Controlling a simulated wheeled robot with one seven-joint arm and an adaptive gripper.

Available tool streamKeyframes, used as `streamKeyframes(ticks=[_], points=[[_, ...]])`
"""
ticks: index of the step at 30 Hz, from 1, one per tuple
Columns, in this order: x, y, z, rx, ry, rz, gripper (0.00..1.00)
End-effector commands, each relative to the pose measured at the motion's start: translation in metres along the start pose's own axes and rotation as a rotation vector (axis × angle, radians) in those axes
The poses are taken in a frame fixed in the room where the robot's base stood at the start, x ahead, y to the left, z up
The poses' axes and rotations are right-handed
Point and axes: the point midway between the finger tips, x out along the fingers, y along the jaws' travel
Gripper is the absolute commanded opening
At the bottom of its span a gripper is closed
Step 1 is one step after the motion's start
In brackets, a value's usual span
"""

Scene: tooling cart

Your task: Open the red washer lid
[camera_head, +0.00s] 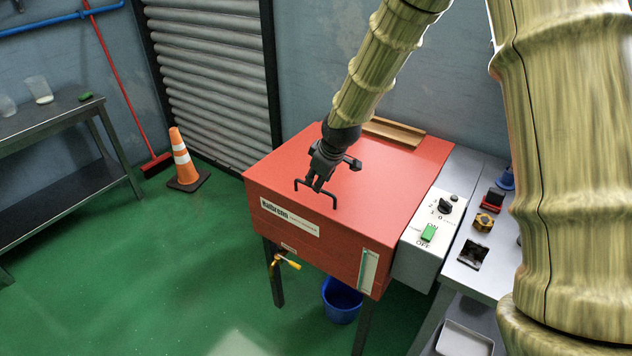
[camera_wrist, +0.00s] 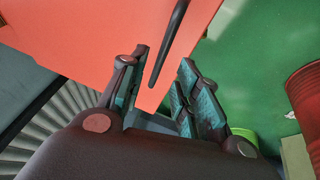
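The red washer (camera_head: 345,165) stands against the back wall with its flat lid closed. A thin black handle (camera_head: 334,200) is on the lid near its front edge; in the wrist view it is a dark bar (camera_wrist: 170,42) over the red lid (camera_wrist: 90,25). My gripper (camera_head: 315,187) is just above the lid at the handle and covers its middle. In the wrist view my gripper (camera_wrist: 165,85) has its fingers spread, with the handle's near end showing in the gap between them. I cannot tell whether they touch it.
A control box (camera_head: 432,235) with a green switch joins the washer's right side, beside a grey cart (camera_head: 475,285). A blue bucket (camera_head: 342,302) is below. A traffic cone (camera_head: 183,160) and a dark metal table (camera_head: 50,120) stand left. The green floor in front is open.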

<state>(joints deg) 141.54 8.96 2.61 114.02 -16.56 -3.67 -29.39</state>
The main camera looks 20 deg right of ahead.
Motion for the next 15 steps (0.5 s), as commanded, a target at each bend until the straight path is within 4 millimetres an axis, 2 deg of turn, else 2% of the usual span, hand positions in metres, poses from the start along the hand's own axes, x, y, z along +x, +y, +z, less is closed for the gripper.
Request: streamKeyframes(ticks=[9,15], points=[[0.028,0.0,0.0,-0.001,-0.001,0.0,0.32],[0.034,0.0,0.0,0.0,0.001,0.001,0.32]])
